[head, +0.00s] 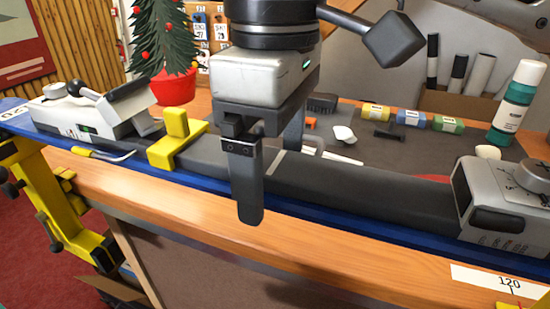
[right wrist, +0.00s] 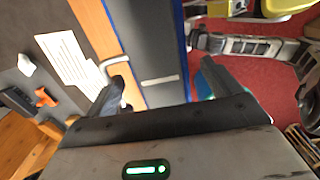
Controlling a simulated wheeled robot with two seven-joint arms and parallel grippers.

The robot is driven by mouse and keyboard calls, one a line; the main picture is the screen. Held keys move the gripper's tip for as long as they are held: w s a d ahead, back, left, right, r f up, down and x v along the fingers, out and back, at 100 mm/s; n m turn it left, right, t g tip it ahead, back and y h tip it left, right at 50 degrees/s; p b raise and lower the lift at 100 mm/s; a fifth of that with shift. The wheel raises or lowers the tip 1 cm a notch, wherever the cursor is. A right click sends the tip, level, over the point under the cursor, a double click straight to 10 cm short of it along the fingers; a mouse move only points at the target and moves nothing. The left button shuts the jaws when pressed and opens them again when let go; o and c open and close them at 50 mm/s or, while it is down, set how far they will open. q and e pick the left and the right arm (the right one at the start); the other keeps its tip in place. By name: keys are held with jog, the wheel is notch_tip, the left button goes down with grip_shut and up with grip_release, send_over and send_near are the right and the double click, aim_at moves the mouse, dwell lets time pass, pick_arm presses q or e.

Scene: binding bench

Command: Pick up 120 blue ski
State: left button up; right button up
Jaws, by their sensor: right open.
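The blue ski (head: 350,190) lies lengthwise along the bench, with a dark grey top and blue edges. One finger is at the near side, the other at the far side. I cannot tell whether either finger touches it. My left gripper is not in view.
A grey binding part (head: 95,112) is at left and another (head: 505,200) at right on the ski. A yellow block (head: 178,143) sits at the ski. A yellow stand (head: 50,205) is at left.

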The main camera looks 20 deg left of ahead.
jog(key=shift+f, duration=0.15)
dwell(0.5)
jog(key=shift+p, duration=0.3)
grip_shut()
